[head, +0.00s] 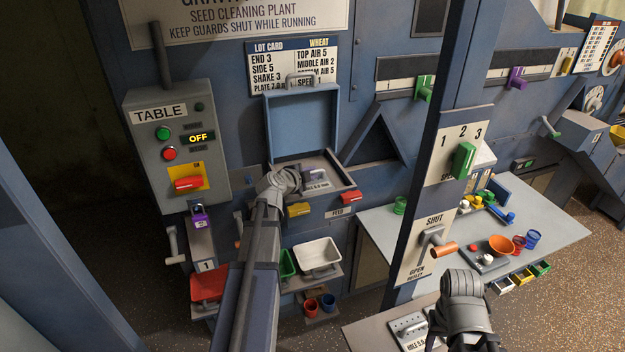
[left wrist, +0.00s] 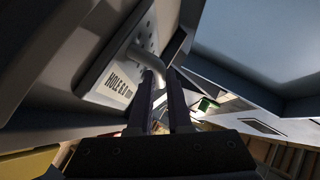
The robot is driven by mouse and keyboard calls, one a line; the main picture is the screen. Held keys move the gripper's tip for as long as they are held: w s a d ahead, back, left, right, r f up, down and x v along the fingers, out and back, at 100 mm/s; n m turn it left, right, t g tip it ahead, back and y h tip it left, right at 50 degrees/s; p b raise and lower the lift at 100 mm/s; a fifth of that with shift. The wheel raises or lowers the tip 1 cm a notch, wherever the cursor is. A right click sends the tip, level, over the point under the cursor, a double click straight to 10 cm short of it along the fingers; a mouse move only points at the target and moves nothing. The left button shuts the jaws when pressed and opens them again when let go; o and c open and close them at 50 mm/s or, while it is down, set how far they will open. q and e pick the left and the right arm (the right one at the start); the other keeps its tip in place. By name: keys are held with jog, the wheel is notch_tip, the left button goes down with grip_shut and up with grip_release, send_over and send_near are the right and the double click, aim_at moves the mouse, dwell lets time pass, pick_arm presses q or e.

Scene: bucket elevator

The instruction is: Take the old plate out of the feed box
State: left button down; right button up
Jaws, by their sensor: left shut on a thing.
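The feed box (head: 349,193) has its lid (head: 303,122) raised, in the middle of the head view. The old plate (head: 320,186), a pale perforated plate, is inside it, partly hidden by my left arm. In the left wrist view the plate (left wrist: 118,78) looks tilted and is labelled HOLE 6.0. My left gripper (head: 297,182) is at the box opening. Its fingers (left wrist: 166,90) are shut on the plate's bent handle (left wrist: 147,59). Whether the plate touches the box floor is hidden. My right gripper (head: 440,318) is low at the right, its fingertips unclear.
Another plate (head: 409,330), marked HOLE 5.0, lies on a surface beside my right gripper. A blue post (head: 437,100) stands right of the box. Yellow (head: 298,209) and red (head: 341,197) handles sit at the box front. A white tray (head: 318,257) is below.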

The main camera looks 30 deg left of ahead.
aim_at(311, 183)
pick_arm(q)
notch_tip(311, 183, up, 10)
jog(key=p, duration=1)
